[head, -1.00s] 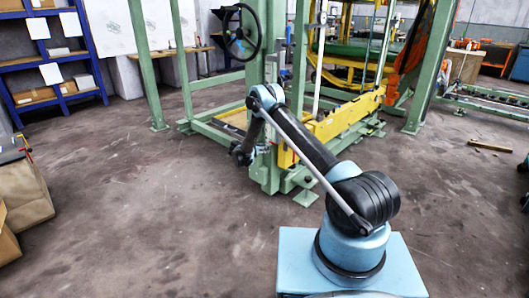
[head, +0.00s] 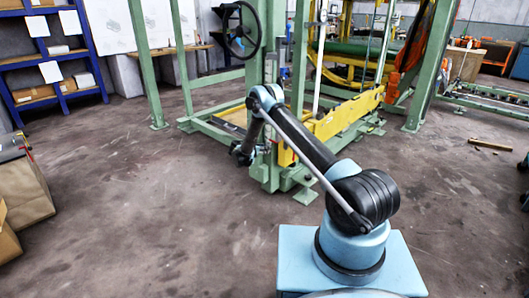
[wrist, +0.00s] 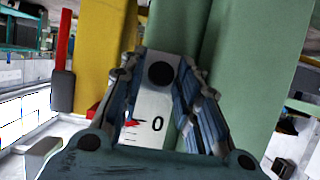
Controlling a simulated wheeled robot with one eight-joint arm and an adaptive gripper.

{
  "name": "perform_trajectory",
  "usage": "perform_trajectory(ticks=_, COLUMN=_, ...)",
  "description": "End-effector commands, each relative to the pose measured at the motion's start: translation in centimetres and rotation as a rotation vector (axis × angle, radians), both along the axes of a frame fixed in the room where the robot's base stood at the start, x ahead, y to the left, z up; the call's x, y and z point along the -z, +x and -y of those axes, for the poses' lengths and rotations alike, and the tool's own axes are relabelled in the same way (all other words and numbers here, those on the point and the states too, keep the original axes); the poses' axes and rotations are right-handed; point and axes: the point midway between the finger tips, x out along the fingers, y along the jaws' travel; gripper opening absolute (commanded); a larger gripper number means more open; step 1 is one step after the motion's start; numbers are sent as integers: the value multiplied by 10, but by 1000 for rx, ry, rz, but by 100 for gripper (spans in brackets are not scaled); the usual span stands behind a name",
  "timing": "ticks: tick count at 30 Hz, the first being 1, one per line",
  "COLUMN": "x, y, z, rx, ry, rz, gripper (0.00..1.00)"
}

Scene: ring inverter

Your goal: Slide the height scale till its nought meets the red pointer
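The height scale (wrist: 150,105) is a white plate with a black round spot near its far end and a black "0" on its face. In the wrist view it lies between the two fingers of my gripper (wrist: 163,72), which close on its edges. A red pointer (wrist: 131,124) shows at the plate's left edge, about level with the nought; the left finger hides part of it. The scale's finer marks are too small to read. In the head view my gripper (head: 243,154) is by the green post, and the scale cannot be made out there.
The green post (head: 270,120) and yellow beam (head: 340,117) of the machine stand close by my gripper. A black handwheel (head: 240,30) is above. In the wrist view a red-handled rod (wrist: 63,60) is at the left. The floor (head: 140,215) at the left is open.

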Motion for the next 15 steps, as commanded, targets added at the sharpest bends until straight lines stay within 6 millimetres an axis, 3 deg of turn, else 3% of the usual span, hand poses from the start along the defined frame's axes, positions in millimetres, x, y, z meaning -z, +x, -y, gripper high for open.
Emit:
perform_trajectory(ticks=7, x=-5, y=-10, z=-9, rx=-2, ry=0, rz=0, gripper=30)
perform_trajectory(ticks=15, x=-24, y=-46, z=-36, rx=-2, ry=0, rz=-1, gripper=30)
